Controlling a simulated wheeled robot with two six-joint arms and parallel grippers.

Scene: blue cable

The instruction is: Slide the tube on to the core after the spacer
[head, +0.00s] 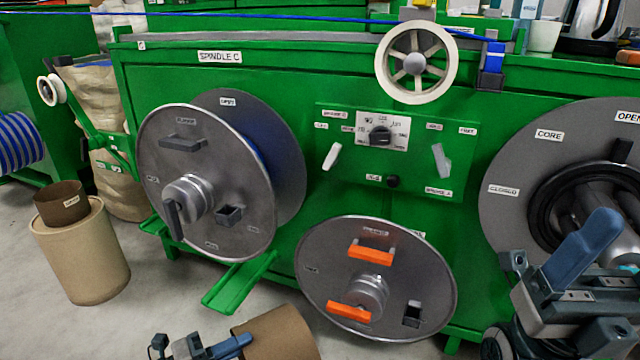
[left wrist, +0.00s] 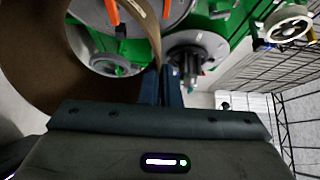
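The brown tube (head: 280,335) is at the bottom of the head view, partly cut off by the frame edge. My left gripper (head: 236,346) is shut on its wall. In the left wrist view the tube (left wrist: 35,60) curves away to the left and its rim runs between the dark fingers (left wrist: 162,88). The core (head: 590,195) is the grey and black hub on the large disc at the right, labelled CORE. My right gripper (head: 600,232) is in front of and below this hub, its blue fingers overlapping in view, so its opening is unclear. I cannot make out the spacer for certain.
A short brown ring (head: 62,205) sits on a beige cylinder (head: 85,260) at the left. The green machine (head: 330,110) carries a grey spool (head: 205,135) and a lower disc (head: 320,250) with orange handles. A wire rack (left wrist: 285,90) stands at the right in the wrist view.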

